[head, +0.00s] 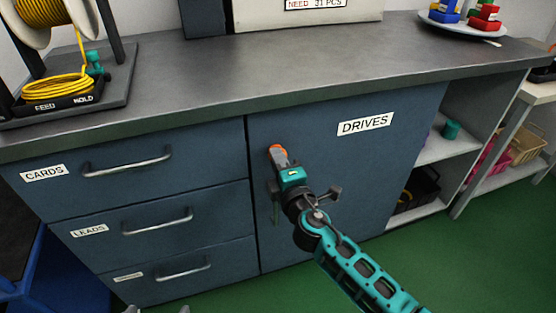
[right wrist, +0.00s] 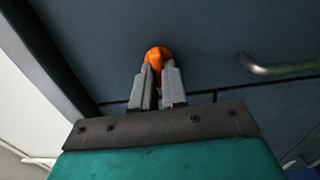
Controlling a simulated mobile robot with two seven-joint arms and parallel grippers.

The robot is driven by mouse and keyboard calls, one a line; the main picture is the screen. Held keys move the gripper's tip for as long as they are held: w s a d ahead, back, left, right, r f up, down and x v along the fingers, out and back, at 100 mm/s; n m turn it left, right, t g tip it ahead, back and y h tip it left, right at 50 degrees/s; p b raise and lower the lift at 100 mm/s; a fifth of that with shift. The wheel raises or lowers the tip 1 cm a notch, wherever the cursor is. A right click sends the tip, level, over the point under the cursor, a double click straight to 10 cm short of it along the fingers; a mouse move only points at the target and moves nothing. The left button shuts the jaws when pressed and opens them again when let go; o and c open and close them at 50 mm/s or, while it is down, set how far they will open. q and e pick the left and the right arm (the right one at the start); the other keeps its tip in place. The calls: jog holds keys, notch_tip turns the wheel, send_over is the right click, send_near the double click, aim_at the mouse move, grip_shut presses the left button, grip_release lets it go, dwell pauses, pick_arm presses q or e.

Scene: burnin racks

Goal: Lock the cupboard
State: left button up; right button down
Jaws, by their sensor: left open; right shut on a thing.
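The cupboard door (head: 350,170), blue-grey and labelled DRIVES (head: 365,124), is closed flush under the dark worktop. A small orange piece (head: 276,149), perhaps a key or lock knob, is at the door's upper left. My right gripper (head: 280,157) is shut on it, and its fingers partly hide it. In the right wrist view the orange piece (right wrist: 157,54) shows between the two grey fingertips, against the door. Its turned position cannot be read. My left gripper (head: 158,309) shows only as two separated fingertips at the bottom edge, open and empty.
Left of the door are drawers with bar handles (head: 127,163), labelled CARDS and LEADS. A yellow cable spool and black tray (head: 62,104) stand on the worktop (head: 250,65). Open shelves (head: 440,150) are at the right. Green floor (head: 490,250) lies clear in front.

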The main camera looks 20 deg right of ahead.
jog(key=c, duration=1.2)
grip_release()
jog(key=shift+o, duration=0.2)
jog(key=shift+s, duration=0.1)
jog(key=s+b, duration=0.1)
jog(key=s, duration=1.1)
jog(key=shift+s+d, duration=0.25)
jog(key=shift+s, duration=0.15)
